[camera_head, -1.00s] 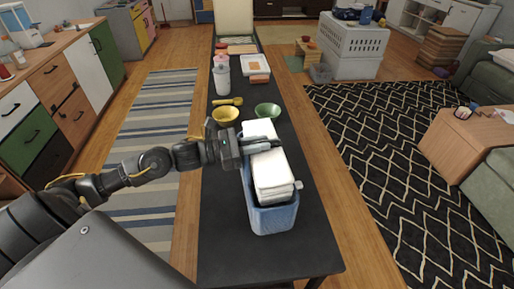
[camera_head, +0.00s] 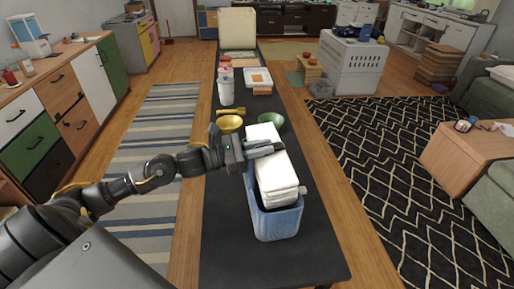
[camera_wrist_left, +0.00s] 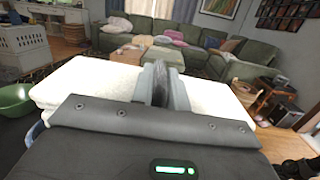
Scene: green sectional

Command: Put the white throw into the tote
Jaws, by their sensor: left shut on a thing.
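The white throw (camera_head: 275,172) is a folded, thick bundle standing in the mouth of the blue tote (camera_head: 277,222), its upper part sticking out above the rim. The tote stands on the long dark table. My left gripper (camera_head: 266,148) is shut on the throw near its far upper end, reaching in from the left. In the left wrist view the fingers (camera_wrist_left: 163,85) press onto the white throw (camera_wrist_left: 90,88), which spreads to both sides of them. How deep the throw reaches inside the tote is hidden. My right gripper is not in view.
On the dark table (camera_head: 225,235) beyond the tote are a yellow bowl (camera_head: 230,123), a green bowl (camera_head: 270,121), a yellow utensil (camera_head: 231,111), a white canister (camera_head: 226,93) and a tray (camera_head: 257,77). The table's near end is bare.

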